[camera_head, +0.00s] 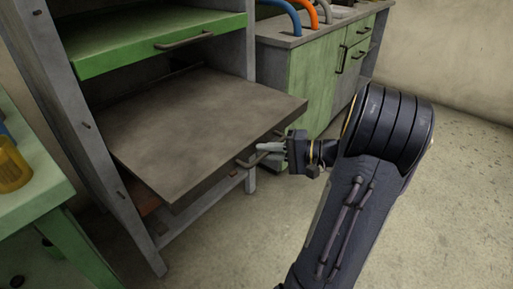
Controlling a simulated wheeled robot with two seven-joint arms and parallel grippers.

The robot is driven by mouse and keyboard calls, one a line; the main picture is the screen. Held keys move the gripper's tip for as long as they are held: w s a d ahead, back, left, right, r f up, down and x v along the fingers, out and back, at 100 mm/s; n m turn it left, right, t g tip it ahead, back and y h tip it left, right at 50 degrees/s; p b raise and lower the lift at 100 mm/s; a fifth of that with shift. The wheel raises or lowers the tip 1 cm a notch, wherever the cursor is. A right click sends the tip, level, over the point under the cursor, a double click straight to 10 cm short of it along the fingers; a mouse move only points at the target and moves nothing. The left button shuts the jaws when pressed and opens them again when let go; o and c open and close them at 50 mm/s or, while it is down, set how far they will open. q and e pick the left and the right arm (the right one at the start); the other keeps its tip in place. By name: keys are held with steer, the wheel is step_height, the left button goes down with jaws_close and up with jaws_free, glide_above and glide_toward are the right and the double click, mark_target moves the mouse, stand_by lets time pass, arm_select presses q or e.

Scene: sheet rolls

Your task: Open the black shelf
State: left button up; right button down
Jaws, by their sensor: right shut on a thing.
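The black shelf (200,125) is a dark grey-brown flat board that sticks out of a grey metal rack (66,110). It has a thin bar handle (246,161) on its front edge. My right gripper (266,149) is at that front edge, with its fingers shut on the handle. The fingers partly hide the handle. My right arm comes up from the bottom of the picture. My left gripper is not in view.
A green shelf (160,40) with its own handle sits above the black one. A green cabinet (318,85) stands behind at right. A green table (35,180) with an orange cup (12,165) is at left. Floor at right is clear.

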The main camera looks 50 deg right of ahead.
steer(key=shift+s, duration=0.25)
steer(key=c, duration=1.7)
jaws_free()
steer(key=p+v, duration=0.2)
steer(key=v, duration=0.5)
steer(key=shift+s+d, duration=0.25)
steer(key=shift+s, duration=0.05)
